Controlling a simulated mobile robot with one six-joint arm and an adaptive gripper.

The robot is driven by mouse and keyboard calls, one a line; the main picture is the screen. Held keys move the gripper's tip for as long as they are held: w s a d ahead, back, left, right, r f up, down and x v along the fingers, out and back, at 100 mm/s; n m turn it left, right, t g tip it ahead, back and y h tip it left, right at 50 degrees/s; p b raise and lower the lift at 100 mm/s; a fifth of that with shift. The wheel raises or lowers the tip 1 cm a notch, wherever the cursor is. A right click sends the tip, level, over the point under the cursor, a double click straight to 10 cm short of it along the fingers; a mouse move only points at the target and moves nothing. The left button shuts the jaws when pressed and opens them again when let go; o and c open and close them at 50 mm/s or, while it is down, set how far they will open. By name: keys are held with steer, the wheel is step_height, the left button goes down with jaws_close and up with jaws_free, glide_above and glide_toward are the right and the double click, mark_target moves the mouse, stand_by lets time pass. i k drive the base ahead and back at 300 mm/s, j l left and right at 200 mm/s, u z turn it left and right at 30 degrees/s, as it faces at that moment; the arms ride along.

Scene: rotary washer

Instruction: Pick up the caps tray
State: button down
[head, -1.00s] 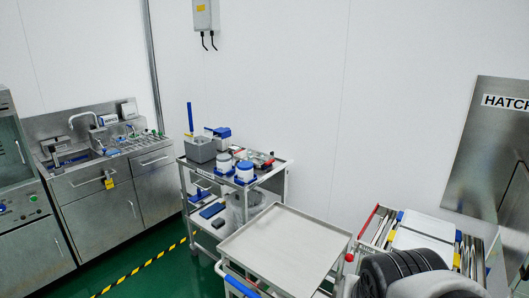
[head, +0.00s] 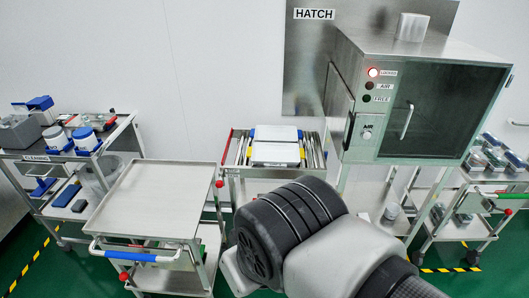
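I cannot tell for sure which thing is the caps tray. A white tray-like thing (head: 276,144) lies on a steel rack cart (head: 238,171) in the middle, left of the hatch cabinet. Small grey and clear containers (head: 490,152) stand on a cart at the far right, too small to make out. Part of my own arm fills the lower middle and hides some of the floor and the rack cart's front. My gripper is not in view.
An empty steel cart (head: 150,200) with a blue handle stands at left centre. A cart with white-and-blue tubs (head: 84,138) stands at far left. The hatch cabinet (head: 430,115) shows a lit red lamp. Green floor shows between the carts.

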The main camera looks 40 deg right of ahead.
mark_target(261, 154)
steer(key=i+l+z, duration=0.15)
steer(key=i+l, duration=0.3)
steer(key=i+l+z, duration=0.2)
steer(key=i+l, duration=0.25)
steer(key=i+l+z, duration=0.15)
steer(key=i+l, duration=0.2)
steer(key=i, duration=0.15)
steer(key=i+l+z, duration=0.15)
steer(key=i+l, duration=0.15)
steer(key=i, duration=0.2)
